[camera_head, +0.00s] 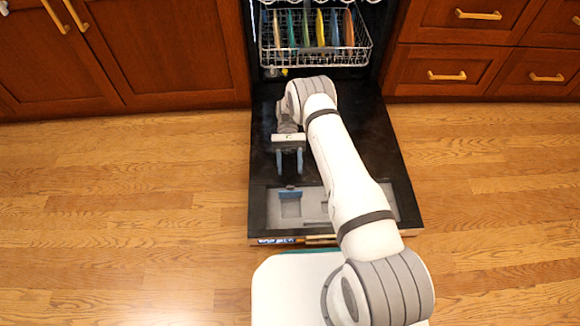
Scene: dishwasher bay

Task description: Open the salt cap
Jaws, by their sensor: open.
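The dishwasher door (265,150) is folded down flat in front of the open tub. My gripper (289,166) is above the left part of the door, with its two blue-grey fingers apart and nothing between them. The fingers point toward the door's front edge, just behind the grey dispenser panel (312,203) in the door. At the tub's front left floor, below the rack, sit a small grey round thing (271,73) and a small yellow spot (284,72). I cannot tell whether either is the salt cap; both are too small to make out.
A wire rack (315,57) with several coloured plates stands in the tub above its floor. Wooden cabinets (180,50) and drawers (450,70) flank the dishwasher. The wooden floor (130,190) is clear on both sides of the door. My arm covers the door's middle.

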